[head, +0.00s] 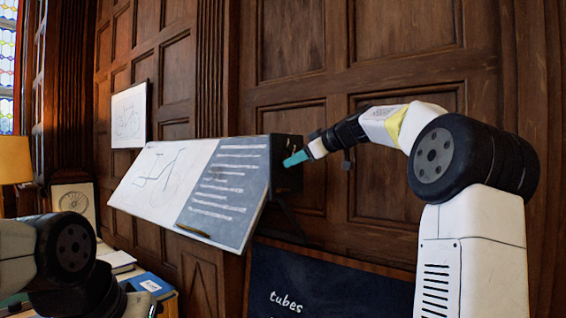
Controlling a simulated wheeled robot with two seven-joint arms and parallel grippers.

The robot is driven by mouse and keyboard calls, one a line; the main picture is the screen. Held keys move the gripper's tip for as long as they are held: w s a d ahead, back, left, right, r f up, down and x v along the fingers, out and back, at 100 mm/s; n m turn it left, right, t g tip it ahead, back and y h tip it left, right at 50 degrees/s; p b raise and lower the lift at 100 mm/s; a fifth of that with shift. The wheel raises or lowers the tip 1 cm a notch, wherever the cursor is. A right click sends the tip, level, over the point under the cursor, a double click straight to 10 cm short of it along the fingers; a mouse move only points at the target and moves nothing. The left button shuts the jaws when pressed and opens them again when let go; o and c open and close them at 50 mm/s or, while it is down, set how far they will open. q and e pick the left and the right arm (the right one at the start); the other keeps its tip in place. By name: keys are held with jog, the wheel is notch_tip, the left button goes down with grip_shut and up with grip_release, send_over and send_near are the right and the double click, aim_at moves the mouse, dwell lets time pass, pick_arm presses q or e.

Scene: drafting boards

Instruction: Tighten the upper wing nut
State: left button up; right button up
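The tilted drafting board (170,212) stands in the middle of the head view, with a line drawing on its left part and a dark, lettered panel on its right. My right gripper (297,158) reaches in from the right. Its teal tip is at the dark side face (287,176) at the board's upper right end. I cannot make out a wing nut there; it may be hidden by the gripper or too small. Whether the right fingers touch or hold anything is unclear. My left arm is low at the left edge, and its fingertips cannot be made out.
A dark sign (330,283) reading "tubes" stands below the board. Books (148,284) lie on a surface at lower left, near a lamp (14,160). A wood-panelled wall (400,35) closes off the back. A strip (193,231) lies along the board's lower edge.

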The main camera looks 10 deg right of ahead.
jog(key=shift+x, duration=1.15)
grip_shut()
